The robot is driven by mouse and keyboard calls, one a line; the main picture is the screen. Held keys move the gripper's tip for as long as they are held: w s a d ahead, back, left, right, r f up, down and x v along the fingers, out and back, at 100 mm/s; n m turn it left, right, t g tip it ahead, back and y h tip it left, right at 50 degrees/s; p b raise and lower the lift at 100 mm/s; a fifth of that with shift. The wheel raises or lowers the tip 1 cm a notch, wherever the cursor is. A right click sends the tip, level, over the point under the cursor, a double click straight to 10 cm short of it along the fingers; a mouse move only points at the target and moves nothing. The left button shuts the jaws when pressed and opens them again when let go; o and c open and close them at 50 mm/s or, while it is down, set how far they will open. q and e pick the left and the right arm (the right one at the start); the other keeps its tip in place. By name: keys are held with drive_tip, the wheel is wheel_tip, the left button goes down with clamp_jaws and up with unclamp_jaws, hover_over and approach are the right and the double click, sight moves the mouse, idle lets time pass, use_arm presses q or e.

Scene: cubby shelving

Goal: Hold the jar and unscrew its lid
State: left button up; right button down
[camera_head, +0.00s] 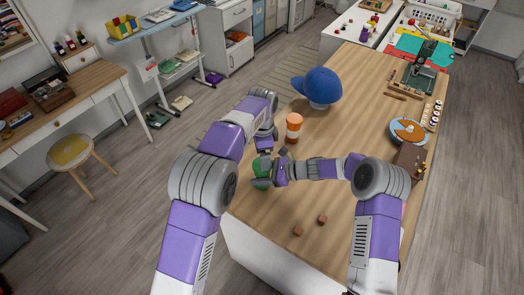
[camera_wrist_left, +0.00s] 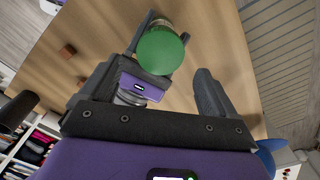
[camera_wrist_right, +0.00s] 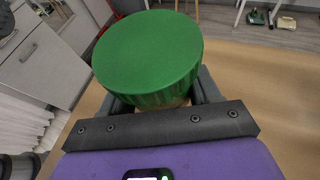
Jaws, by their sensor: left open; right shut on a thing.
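The jar has a wide green lid (camera_head: 261,183), near the left edge of the wooden table. My right gripper (camera_head: 273,174) is shut on the jar below the lid. In the right wrist view the green lid (camera_wrist_right: 148,48) stands above the fingers and the jar's body is mostly hidden. My left gripper (camera_head: 264,151) is open and empty, close beside the jar on its far side. In the left wrist view the lid (camera_wrist_left: 162,50) lies beyond the open fingers, apart from them, with a little of the pale jar body showing.
An orange and white bottle (camera_head: 293,127) stands on the table (camera_head: 345,125) near my left gripper. A blue cap (camera_head: 318,86) is farther back. Two small wooden cubes, one here (camera_head: 298,231), lie near the front. A round orange and blue object (camera_head: 408,131) is at the right.

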sight(262, 175)
use_arm(q)
drive_tip(key=m, duration=0.1)
drive_tip(key=r+m, duration=0.1)
drive_tip(key=m, duration=0.3)
drive_tip(key=shift+r, duration=0.35)
drive_tip(key=m, duration=0.2)
drive_tip(key=r+m, duration=0.1)
drive_tip(key=shift+m, duration=0.4)
drive_tip(key=shift+f, duration=3.85)
drive_tip(key=c, duration=1.1)
drive_tip(key=n, duration=0.5)
drive_tip(key=shift+n, duration=0.3)
drive_tip(key=n, duration=0.4)
